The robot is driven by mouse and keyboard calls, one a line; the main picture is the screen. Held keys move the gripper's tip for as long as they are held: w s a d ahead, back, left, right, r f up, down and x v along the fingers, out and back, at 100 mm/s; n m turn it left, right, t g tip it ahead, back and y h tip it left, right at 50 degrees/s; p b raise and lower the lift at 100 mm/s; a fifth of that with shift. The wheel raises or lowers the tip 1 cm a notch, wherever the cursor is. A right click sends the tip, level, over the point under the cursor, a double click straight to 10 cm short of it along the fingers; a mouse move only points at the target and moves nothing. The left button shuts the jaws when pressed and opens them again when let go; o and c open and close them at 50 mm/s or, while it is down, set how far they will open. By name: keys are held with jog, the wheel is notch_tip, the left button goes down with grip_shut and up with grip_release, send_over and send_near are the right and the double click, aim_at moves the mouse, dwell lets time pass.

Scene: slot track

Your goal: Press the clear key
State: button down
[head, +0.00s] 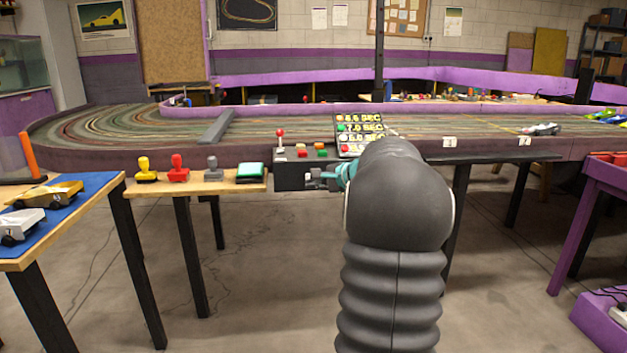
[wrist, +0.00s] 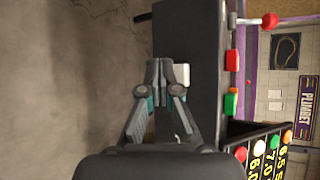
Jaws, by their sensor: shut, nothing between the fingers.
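The black control box (head: 289,178) stands at the track's near edge; it also shows in the wrist view (wrist: 197,35). A plain white key (wrist: 183,73) is on the box's front face, beside my fingertips and partly hidden by them. I see no lettering on it. My gripper (head: 314,178) is at the front of the box, its fingers together and empty. In the wrist view my gripper (wrist: 160,68) is close to the white key; I cannot tell whether it touches.
Red (wrist: 232,60) and green (wrist: 231,103) buttons and a red-knobbed lever (head: 279,134) are on top of the box. A times board (head: 359,135) rises behind. Left, a wooden shelf (head: 205,188) holds stamps and a green pad (head: 251,171). Open floor lies below.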

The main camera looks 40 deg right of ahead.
jog(key=shift+w+d, duration=0.2)
jog(key=shift+w, duration=0.25)
jog(key=shift+w+d+p, duration=0.25)
jog(key=shift+w+p, duration=0.05)
jog(key=shift+w, duration=0.15)
dwell(1.0)
jog(key=shift+s, duration=0.15)
jog(key=shift+s+a+b, duration=0.45)
jog(key=shift+s+b, duration=0.2)
jog(key=shift+s, duration=0.05)
jog(key=s+a+b, duration=0.1)
jog(key=s+b, duration=0.1)
jog(key=s+a, duration=0.1)
jog(key=s, duration=0.1)
jog(key=shift+s+a+b, duration=0.1)
jog(key=shift+a+b, duration=0.25)
jog(key=shift+b, duration=0.05)
dwell(0.9)
